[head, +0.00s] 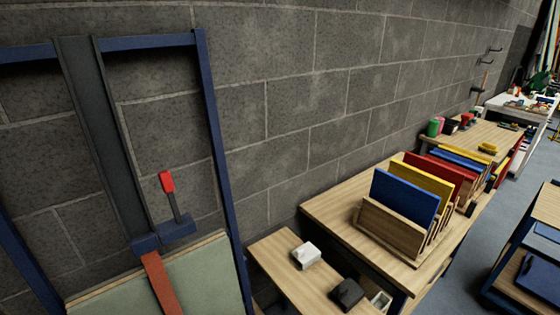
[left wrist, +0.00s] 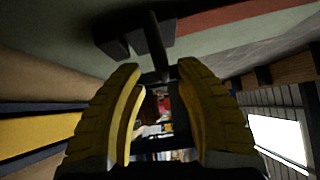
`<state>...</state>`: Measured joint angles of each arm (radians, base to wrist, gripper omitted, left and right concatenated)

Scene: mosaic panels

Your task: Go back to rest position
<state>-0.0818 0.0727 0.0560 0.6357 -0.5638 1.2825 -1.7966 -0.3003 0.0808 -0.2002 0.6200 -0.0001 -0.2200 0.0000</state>
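My left gripper (left wrist: 160,72) shows in the left wrist view with its two yellow ribbed fingers spread apart. The gap between them looks empty, with a dark rod and block (left wrist: 150,45) visible at or beyond the fingertips; I cannot tell whether they touch. Neither gripper shows in the head view, and my right gripper is in no frame. In the head view, coloured panels, with a blue one (head: 404,200) in front, stand upright in a wooden rack (head: 390,232).
A blue frame (head: 216,140) with a red-handled lever (head: 167,183) and a green-grey board (head: 200,275) stands at left against a block wall. A wooden bench (head: 330,212) runs along the wall. A white block (head: 306,255) and a black block (head: 347,293) sit on a lower bench.

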